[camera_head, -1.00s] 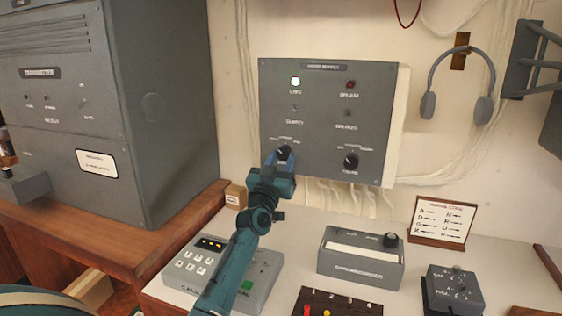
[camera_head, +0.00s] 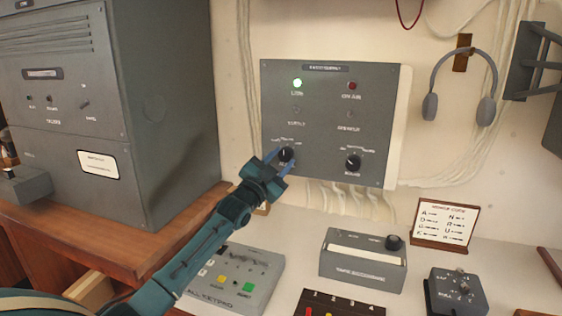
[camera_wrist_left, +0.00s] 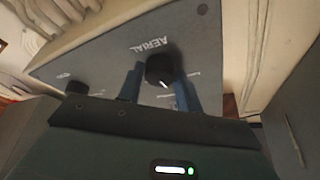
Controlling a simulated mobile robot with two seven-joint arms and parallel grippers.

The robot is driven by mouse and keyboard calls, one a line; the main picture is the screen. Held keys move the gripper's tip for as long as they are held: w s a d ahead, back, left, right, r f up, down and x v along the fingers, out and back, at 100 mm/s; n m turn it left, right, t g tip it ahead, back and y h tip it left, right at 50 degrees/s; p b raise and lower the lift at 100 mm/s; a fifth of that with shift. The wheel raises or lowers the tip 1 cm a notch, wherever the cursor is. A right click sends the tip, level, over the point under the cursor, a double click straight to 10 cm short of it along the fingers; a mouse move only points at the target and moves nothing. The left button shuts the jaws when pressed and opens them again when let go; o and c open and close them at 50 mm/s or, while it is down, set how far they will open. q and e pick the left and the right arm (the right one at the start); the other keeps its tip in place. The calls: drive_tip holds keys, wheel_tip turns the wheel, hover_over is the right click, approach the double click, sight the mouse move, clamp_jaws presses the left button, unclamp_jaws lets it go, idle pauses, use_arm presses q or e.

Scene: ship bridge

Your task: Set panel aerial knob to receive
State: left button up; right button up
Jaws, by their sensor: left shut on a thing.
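The grey wall panel (camera_head: 324,120) hangs above the desk. Its aerial knob (camera_head: 286,154), black with a white pointer mark, is at the panel's lower left. In the left wrist view the black aerial knob (camera_wrist_left: 160,69) sits under the upside-down word AERIAL, its white mark pointing down and slightly right in that picture. My left gripper (camera_head: 278,160) is at this knob, with its two blue fingers (camera_wrist_left: 160,88) on either side, shut on it. The small position labels around the knob are too blurred to read. My right gripper is not in view.
A second black knob (camera_head: 353,162) is at the panel's lower right. A green lamp (camera_head: 297,83) is lit and a red lamp (camera_head: 352,86) looks dark. A keypad box (camera_head: 236,280) and a grey box with a knob (camera_head: 362,262) stand on the desk below.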

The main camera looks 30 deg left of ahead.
use_arm(q)
drive_tip(key=shift+m+h, duration=0.4)
drive_tip(key=shift+m, duration=0.5)
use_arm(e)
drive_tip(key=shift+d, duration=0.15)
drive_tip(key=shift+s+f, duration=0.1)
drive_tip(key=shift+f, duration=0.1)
use_arm(q)
drive_tip(key=o, duration=1)
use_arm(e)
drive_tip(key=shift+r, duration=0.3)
use_arm(q)
drive_tip(key=b+v, duration=0.1)
drive_tip(key=v, duration=1.2)
drive_tip(key=shift+s+r+b, duration=0.15)
drive_tip(key=shift+r+b, duration=0.1)
drive_tip(key=shift+b, duration=0.15)
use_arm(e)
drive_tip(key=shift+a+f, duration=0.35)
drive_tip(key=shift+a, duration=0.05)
use_arm(q)
drive_tip(key=shift+a, duration=0.1)
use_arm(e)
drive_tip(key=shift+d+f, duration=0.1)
